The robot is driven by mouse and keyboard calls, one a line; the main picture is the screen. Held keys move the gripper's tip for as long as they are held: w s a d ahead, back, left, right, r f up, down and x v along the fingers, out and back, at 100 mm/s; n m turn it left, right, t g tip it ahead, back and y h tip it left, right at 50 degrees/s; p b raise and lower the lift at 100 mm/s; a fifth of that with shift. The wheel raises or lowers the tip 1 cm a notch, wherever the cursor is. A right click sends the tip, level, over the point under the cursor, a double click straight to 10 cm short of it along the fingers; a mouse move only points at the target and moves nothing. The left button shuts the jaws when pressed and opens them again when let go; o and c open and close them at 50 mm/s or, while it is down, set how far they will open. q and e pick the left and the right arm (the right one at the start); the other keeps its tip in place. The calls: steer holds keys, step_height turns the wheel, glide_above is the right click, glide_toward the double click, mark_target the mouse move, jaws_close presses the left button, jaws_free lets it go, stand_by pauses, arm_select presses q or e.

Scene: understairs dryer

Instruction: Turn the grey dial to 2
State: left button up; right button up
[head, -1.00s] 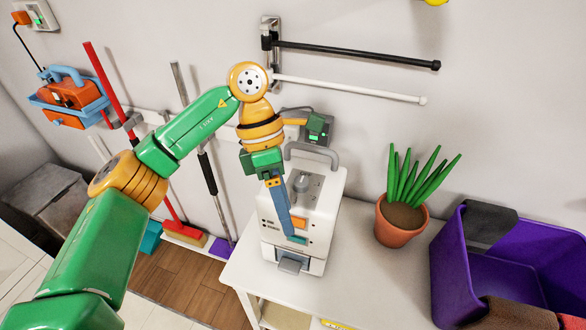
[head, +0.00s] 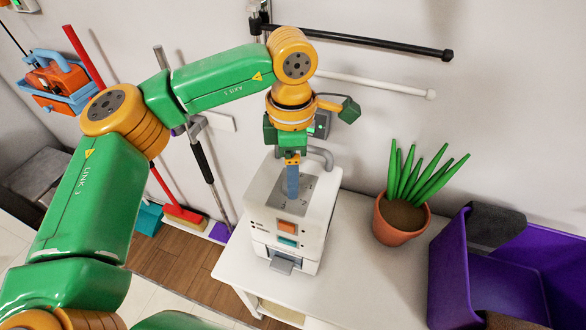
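The white machine (head: 262,205) stands on a white table and has a grey panel (head: 307,198) with small marks on its sloping top. The grey dial on that panel is mostly or fully hidden behind my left gripper's blue fingers. My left gripper (head: 292,196) points down at the panel, its fingertips at the dial's place. The fingers overlap in this view, so I cannot tell whether they are open, shut or touching the dial. The dial's setting cannot be read. My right gripper is not in view.
An orange button (head: 286,226) and a teal button (head: 287,241) are on the machine's front. A grey handle (head: 325,156) arches behind the panel. A potted plant (head: 398,222) and a purple bin (head: 445,262) stand to the right. Wall bars (head: 365,42) are above.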

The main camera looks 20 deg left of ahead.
arm_select(q)
steer(key=shift+s+a+f, duration=0.1)
steer(key=shift+s+f, duration=0.3)
steer(key=shift+f, duration=0.4)
steer(key=shift+w, duration=0.2)
steer(key=shift+c, duration=0.9)
jaws_close()
